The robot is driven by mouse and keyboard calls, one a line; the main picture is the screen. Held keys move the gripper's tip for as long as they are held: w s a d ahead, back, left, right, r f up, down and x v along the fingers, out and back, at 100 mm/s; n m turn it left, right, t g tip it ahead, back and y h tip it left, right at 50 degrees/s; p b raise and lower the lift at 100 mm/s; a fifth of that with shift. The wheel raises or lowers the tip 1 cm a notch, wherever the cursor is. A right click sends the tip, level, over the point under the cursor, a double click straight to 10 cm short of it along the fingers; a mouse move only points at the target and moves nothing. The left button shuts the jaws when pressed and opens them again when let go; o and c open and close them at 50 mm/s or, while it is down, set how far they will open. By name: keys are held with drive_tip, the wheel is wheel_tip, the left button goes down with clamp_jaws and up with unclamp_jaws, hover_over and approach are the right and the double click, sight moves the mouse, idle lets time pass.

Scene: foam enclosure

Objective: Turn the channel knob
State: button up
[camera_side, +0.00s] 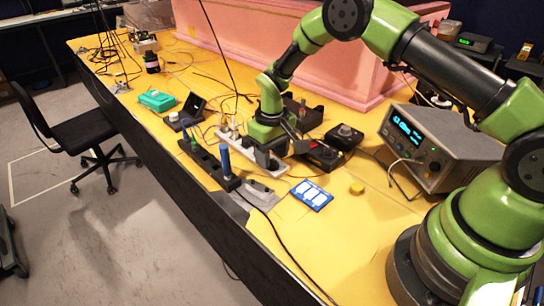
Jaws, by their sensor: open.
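My green arm reaches in from the right, and my gripper (272,158) points down over the yellow table, close to a white power strip and small black boxes. Its jaws are small and dark here, open, with nothing seen held between them. A grey bench instrument (440,150) with a lit cyan display stands at the right, well apart from my gripper. It has a dark round knob (433,167) on its front. A small black box with a round knob (345,131) sits nearer, right of my gripper. I cannot tell which knob is the channel knob.
A black holder with a blue-handled tool (225,160) stands left of my gripper. A blue-and-white card (311,195) and a yellow block (357,188) lie in front. Cables cross the yellow table (330,235). A pink foam block (280,50) stands behind. The front-right table is mostly clear.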

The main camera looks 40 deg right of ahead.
wheel_tip(320, 180, up, 9)
drive_tip(key=shift+f, duration=0.15)
wheel_tip(320, 180, up, 8)
drive_tip(key=t, duration=0.1)
hover_over(272, 161)
drive_tip(key=s, duration=0.2)
drive_tip(key=s+r+m+t+y, duration=0.1)
drive_tip(key=s+r+m+t, duration=0.1)
drive_tip(key=s+r, duration=0.6)
drive_tip(key=s+r+m+t, duration=0.1)
drive_tip(key=s+r+t, duration=0.1)
drive_tip(key=s, duration=0.5)
drive_tip(key=s+a+r+m+t+y, duration=0.1)
drive_tip(key=s+t, duration=0.1)
drive_tip(key=s, duration=0.5)
drive_tip(key=shift+s+a+r, duration=0.25)
drive_tip(key=shift+s+r, duration=0.05)
drive_tip(key=shift+r, duration=0.05)
